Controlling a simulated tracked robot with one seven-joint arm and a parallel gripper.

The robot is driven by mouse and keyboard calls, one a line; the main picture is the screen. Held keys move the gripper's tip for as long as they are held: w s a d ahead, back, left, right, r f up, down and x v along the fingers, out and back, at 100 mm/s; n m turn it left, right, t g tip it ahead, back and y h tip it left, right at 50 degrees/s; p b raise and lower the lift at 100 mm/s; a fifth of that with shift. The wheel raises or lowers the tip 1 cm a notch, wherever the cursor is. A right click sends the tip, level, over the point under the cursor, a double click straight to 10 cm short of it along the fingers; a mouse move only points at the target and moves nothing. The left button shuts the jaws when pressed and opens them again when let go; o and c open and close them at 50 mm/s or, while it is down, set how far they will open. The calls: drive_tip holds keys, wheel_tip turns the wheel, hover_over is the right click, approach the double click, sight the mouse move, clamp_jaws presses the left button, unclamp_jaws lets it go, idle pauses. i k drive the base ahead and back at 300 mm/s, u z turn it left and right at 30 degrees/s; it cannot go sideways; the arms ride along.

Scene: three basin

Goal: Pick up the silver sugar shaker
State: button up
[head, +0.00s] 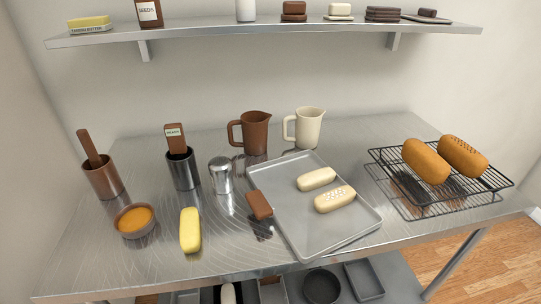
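The silver sugar shaker (221,176) stands upright on the steel table, left of the middle. It is a shiny metal cylinder with a domed top. It stands just right of a dark metal canister (184,168) and left of the baking tray (366,219). Nothing covers it from this view. My gripper is not in view.
A brown jug (256,132) and a cream jug (308,128) stand behind. A brown block (259,205) leans at the tray's left edge. A yellow loaf (190,230) and an orange-filled bowl (135,219) lie in front left. A wall shelf (220,32) hangs above.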

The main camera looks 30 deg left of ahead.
sight(219, 167)
drive_tip(key=u, duration=0.65)
drive_tip(key=i, duration=0.1)
drive_tip(key=z, duration=1.7)
drive_tip(key=k, duration=2.6)
drive_tip(key=u, duration=1.7)
drive_tip(key=i, duration=0.75)
drive_tip(key=u, duration=0.1)
